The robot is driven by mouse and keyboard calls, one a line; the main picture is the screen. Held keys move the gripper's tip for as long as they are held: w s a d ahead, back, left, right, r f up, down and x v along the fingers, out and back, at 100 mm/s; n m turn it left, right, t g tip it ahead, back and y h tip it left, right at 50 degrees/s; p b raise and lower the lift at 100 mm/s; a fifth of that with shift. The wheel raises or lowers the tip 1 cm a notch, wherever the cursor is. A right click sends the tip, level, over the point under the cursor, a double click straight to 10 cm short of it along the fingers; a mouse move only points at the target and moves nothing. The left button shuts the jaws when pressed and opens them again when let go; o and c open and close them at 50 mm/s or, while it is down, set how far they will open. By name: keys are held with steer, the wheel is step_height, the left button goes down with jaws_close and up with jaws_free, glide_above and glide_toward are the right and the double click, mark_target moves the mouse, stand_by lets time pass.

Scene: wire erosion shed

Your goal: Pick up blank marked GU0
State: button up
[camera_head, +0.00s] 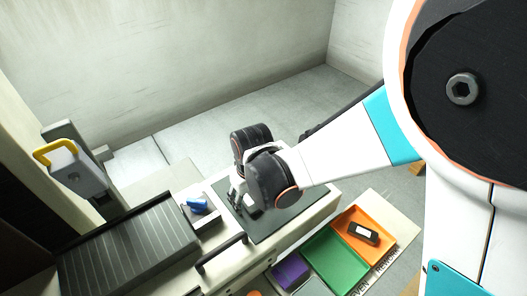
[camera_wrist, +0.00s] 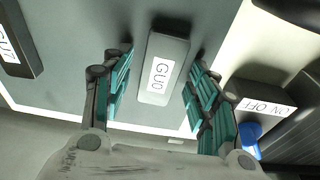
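The blank marked GU0 (camera_wrist: 164,66) is a grey block with a white label, lying on a grey-green mat (camera_wrist: 75,85) in the wrist view. My gripper (camera_wrist: 159,75) is open, with one teal-padded finger on each side of this blank. Gaps show between the fingers and its sides; whether the fingers reach down beside it is hard to tell. In the head view my gripper (camera_head: 243,196) is low over the mat (camera_head: 290,212), and the blank cannot be made out there.
A dark block (camera_wrist: 18,42), its label partly cut off, lies left on the mat. An ON OFF box (camera_wrist: 262,103) with a blue part (camera_wrist: 250,138) stands close to the right finger. Orange (camera_head: 384,255), green (camera_head: 325,244) and purple (camera_head: 287,271) trays lie lower right.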

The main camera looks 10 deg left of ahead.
jaws_close()
steer(key=shift+r, duration=0.15)
